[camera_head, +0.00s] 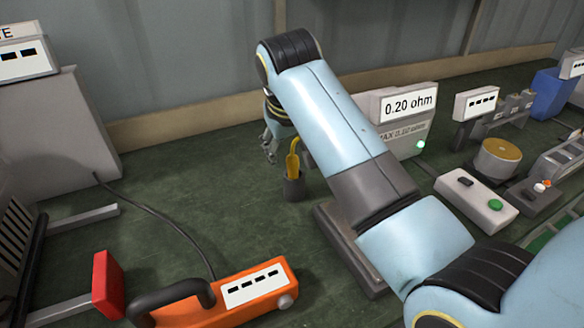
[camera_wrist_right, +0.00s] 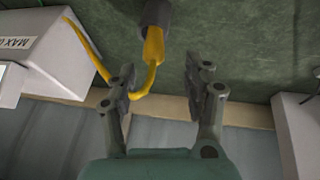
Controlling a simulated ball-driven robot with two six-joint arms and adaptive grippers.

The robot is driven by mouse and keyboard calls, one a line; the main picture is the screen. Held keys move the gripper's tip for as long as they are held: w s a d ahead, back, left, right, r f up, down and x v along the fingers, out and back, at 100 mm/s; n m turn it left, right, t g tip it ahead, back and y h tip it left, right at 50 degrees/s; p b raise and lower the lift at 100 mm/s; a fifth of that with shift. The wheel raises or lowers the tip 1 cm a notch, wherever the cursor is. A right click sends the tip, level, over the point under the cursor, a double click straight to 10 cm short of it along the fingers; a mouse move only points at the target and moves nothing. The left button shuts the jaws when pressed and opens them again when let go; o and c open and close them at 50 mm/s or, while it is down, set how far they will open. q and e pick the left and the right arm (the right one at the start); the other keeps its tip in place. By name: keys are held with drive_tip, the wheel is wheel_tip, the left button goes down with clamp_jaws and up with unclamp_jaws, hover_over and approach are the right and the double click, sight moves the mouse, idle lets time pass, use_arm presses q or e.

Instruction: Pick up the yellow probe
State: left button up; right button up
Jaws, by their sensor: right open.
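The yellow probe (camera_head: 293,162) stands in a dark round holder (camera_head: 294,188) on the green work surface. My right gripper (camera_head: 268,150) is open beside the probe's upper end, to its left in the head view. In the right wrist view, the yellow probe (camera_wrist_right: 153,52) comes out of the holder (camera_wrist_right: 157,14) and appears between the open fingers of my right gripper (camera_wrist_right: 162,76), nearer the left finger. I see no grip on it. A yellow lead (camera_wrist_right: 88,50) runs past the left finger toward a white box. My left gripper is out of view.
The "0.20 ohm" meter (camera_head: 408,105) stands behind my right arm. An orange clamp tool (camera_head: 235,297) lies in front, with a cable to a grey cabinet (camera_head: 55,140) at left. A white button box (camera_head: 476,198) stands at right. The surface left of the holder is clear.

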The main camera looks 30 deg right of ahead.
sight(292, 157)
drive_tip(key=shift+x, duration=1.05)
drive_tip(key=x, duration=0.4)
drive_tip(key=shift+s+d+f, duration=0.1)
drive_tip(key=shift+d+f, duration=0.1)
drive_tip(key=shift+d, duration=0.25)
drive_tip(key=shift+w+f, duration=0.2)
drive_tip(key=shift+f, duration=0.15)
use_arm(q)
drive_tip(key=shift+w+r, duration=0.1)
use_arm(e)
drive_tip(key=shift+c, duration=0.3)
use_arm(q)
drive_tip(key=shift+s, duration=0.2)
use_arm(e)
clamp_jaws()
